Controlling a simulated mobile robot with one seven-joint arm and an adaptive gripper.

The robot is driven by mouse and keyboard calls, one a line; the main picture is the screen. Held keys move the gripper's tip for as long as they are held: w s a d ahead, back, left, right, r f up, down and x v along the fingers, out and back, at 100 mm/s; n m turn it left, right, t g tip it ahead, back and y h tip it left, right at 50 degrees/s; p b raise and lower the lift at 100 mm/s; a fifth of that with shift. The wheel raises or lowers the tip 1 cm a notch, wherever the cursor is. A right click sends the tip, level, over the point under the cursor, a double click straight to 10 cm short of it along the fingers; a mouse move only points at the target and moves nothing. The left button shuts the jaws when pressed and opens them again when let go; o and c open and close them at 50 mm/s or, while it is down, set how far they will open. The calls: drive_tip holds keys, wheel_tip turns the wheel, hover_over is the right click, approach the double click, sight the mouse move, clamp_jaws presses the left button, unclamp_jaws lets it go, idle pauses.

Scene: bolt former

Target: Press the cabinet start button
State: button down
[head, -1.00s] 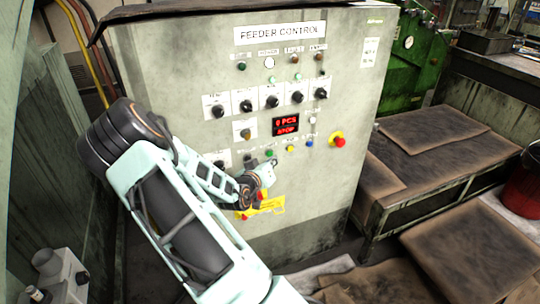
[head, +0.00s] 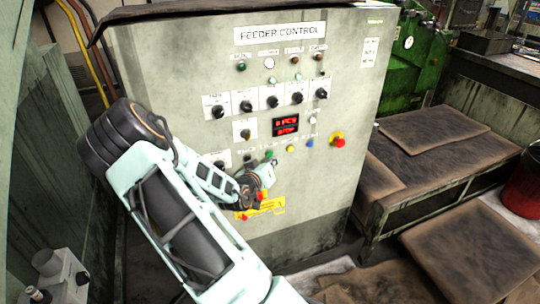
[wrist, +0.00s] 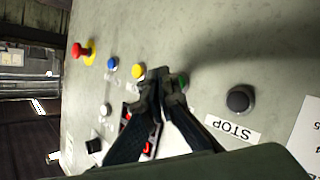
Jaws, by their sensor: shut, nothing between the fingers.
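The grey control cabinet (head: 190,60) carries the sign "FEEDER CONTROL" and rows of knobs and buttons. A green button (head: 268,154) sits in the lower button row, just above my gripper (head: 271,163). In the wrist view my gripper (wrist: 164,80) is shut and empty, with its fingertips close to the panel. The green button (wrist: 183,84) shows just beside the fingertips and is partly hidden by them. I cannot tell whether they touch it. A black button (wrist: 240,98) labelled "STOP" is to the right in the wrist view.
Yellow (head: 290,149) and blue (head: 309,144) buttons continue the row toward a red emergency stop (head: 338,141) on a yellow base. A red-lit display (head: 286,125) is above. A yellow label (head: 262,207) is below my gripper. Brown mats lie on the bench at the right.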

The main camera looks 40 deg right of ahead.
drive_tip(key=shift+w, duration=0.15)
drive_tip(key=shift+w+d, duration=0.1)
drive_tip(key=shift+w, duration=0.2)
